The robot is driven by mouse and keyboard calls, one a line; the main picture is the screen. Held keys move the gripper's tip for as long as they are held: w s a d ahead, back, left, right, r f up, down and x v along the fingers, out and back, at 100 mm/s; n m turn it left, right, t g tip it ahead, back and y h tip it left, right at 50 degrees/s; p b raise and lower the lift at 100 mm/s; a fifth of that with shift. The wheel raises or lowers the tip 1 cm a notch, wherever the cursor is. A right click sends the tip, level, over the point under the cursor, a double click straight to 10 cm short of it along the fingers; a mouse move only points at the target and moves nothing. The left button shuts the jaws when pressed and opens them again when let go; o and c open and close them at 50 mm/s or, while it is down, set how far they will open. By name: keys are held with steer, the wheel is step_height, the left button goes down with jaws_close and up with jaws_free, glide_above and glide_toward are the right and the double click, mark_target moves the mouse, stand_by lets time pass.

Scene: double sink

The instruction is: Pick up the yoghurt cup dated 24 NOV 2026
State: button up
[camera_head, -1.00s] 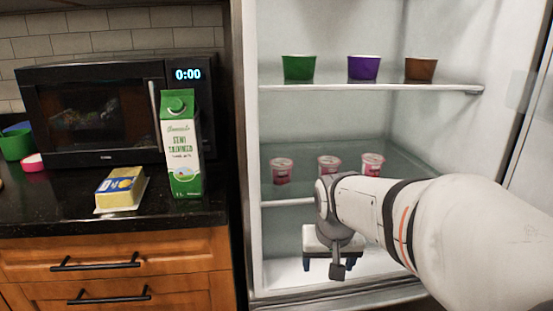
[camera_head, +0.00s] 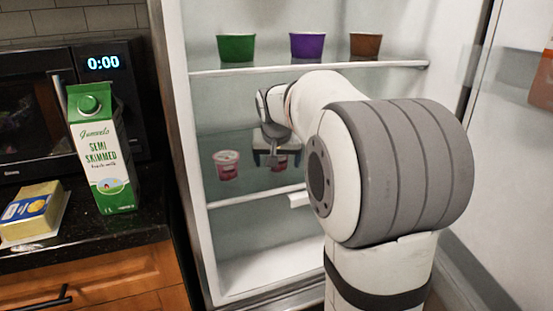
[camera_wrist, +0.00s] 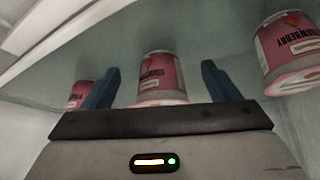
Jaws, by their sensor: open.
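Small pink strawberry yoghurt cups stand on the middle fridge shelf. In the head view, the left cup (camera_head: 227,166) is clear, another cup (camera_head: 280,167) is partly behind my gripper (camera_head: 277,161), and the third is hidden by my arm. In the wrist view, the middle cup (camera_wrist: 160,77) appears between the blue fingers of my gripper (camera_wrist: 160,70), which are open and apart. One cup (camera_wrist: 78,94) is partly behind the left finger. Another cup (camera_wrist: 290,48) is at the right edge. I cannot read any date on the cups.
Green (camera_head: 236,47), purple (camera_head: 307,45) and brown (camera_head: 365,46) tubs stand on the upper shelf (camera_head: 330,68), above my gripper. The fridge side wall is close on the left. A milk carton (camera_head: 103,150) and a butter pack (camera_head: 32,213) are on the counter.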

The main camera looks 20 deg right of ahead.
steer(key=w, duration=0.1)
steer(key=w+d, duration=0.1)
steer(key=w, duration=0.1)
steer(key=w+d, duration=0.1)
steer(key=shift+w+f+b, duration=0.2)
steer(key=shift+f+b, duration=0.1)
steer(key=shift+b, duration=0.1)
steer(key=shift+w+f, duration=0.15)
steer(key=shift+f, duration=0.1)
steer(key=c, duration=1.1)
